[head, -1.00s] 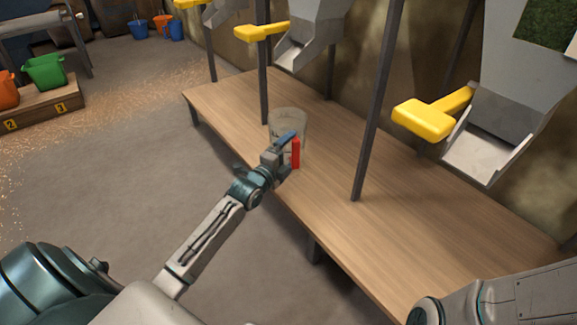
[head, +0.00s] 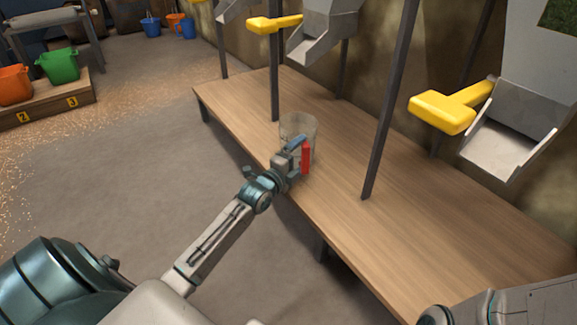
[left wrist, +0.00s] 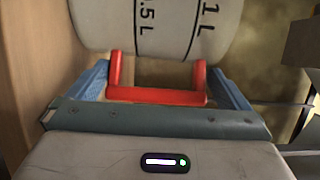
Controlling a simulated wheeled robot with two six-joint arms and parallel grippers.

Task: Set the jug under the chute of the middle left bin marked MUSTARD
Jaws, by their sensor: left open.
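A clear jug (head: 298,128) stands on the wooden bench near its front edge, below and in front of the middle chute in view. Its red handle (head: 306,159) faces my left gripper. In the left wrist view the jug (left wrist: 160,25) shows litre marks, and the red handle (left wrist: 157,96) lies between the blue fingers. My left gripper (head: 298,152) is open, with its fingers on either side of the handle. The middle chute (head: 318,45) has a yellow lever (head: 272,24). No MUSTARD mark is readable. My right gripper is out of view.
The bench (head: 425,225) is clear to the right of the jug. Dark posts (head: 392,100) rise from it. A nearer chute (head: 500,148) with a yellow lever (head: 450,107) hangs at right. Green (head: 58,66) and orange (head: 14,85) buckets stand on a numbered step at left.

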